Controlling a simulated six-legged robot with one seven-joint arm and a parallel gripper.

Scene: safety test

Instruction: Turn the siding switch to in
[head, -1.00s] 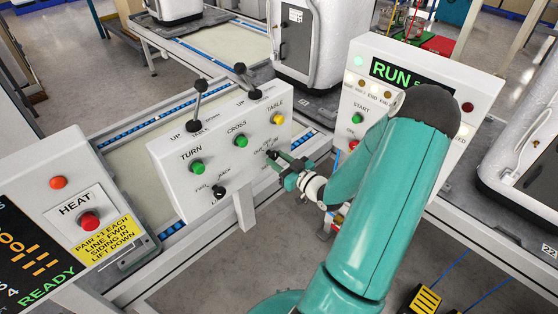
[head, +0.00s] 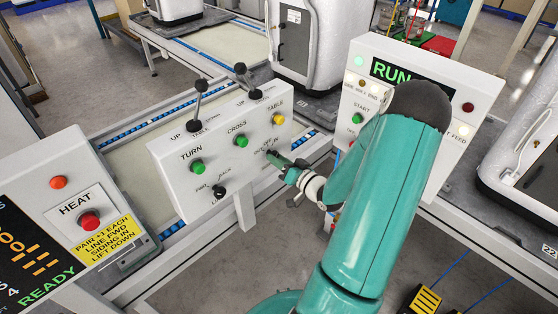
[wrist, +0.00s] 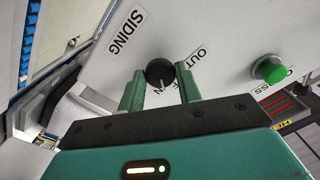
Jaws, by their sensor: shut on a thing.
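The siding switch is a round black knob (wrist: 160,72) on a white panel, with SIDING, OUT and IN lettering around it in the wrist view. A pale mark on the knob points toward the IN lettering. My gripper (wrist: 161,84) is shut on the knob, with one green finger on each side. In the head view my gripper (head: 274,158) is at the lower right of the white control box (head: 220,165).
The box also carries green TURN (head: 198,167) and CROSS (head: 241,140) buttons, a yellow TABLE button (head: 278,118), two upright levers and a black lower knob (head: 219,192).

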